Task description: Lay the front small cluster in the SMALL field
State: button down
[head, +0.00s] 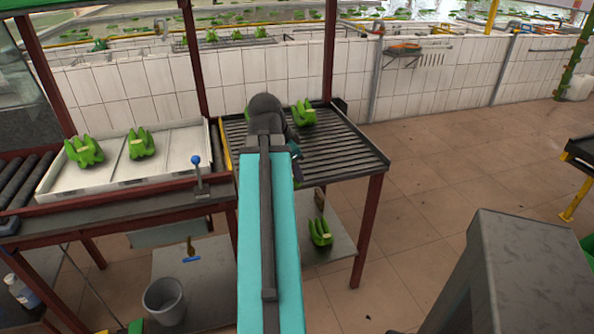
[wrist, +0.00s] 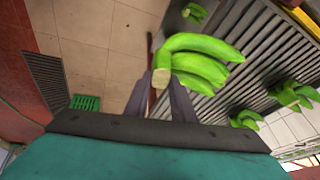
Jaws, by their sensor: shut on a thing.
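My gripper (wrist: 163,98) is shut on a small green banana cluster (wrist: 205,62) in the wrist view. Its jaws are around the pale cut stem end, and the green fingers point up and right. In the head view my arm hides the jaws, over the left part of the slatted table (head: 350,156). A green cluster (head: 303,112) shows just right of my wrist there; I cannot tell whether it is the held one. The white divided tray (head: 112,183) at left bears two clusters, one at left (head: 84,151) and one right of it (head: 142,143). No field label is readable.
Another cluster (head: 320,232) sits low, at the lower shelf. A blue-knobbed lever (head: 197,174) stands at the tray's front right. A grey bucket (head: 165,300) is below. A tiled wall (head: 430,80) runs behind.

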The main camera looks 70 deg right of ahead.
jog(key=w+a+n+t, duration=0.1)
jog(key=w+a+n, duration=0.2)
jog(key=w+a, duration=0.55)
jog(key=w+a+f+n+t, duration=0.1)
jog(key=w+a+n, duration=0.3)
jog(key=w, duration=0.8)
jog(key=w+a+n+t, duration=0.2)
jog(key=w+a, duration=0.6)
jog(key=w, duration=0.2)
jog(key=w+a+n+y, duration=0.2)
jog(key=w+a+n, duration=0.3)
jog(key=a, duration=0.6)
jog(key=w+a+n+t+y, duration=0.1)
jog(key=w+a+n, duration=0.4)
jog(key=a, duration=0.6)
jog(key=w+a+n+y, duration=0.3)
jog(key=w+a+n, duration=0.2)
jog(key=a, duration=0.6)
jog(key=shift+w+a+n+t, duration=0.25)
jog(key=shift+n+t, duration=0.15)
jog(key=shift+n, duration=0.5)
jog(key=shift+r, duration=0.1)
jog(key=shift+a, duration=0.2)
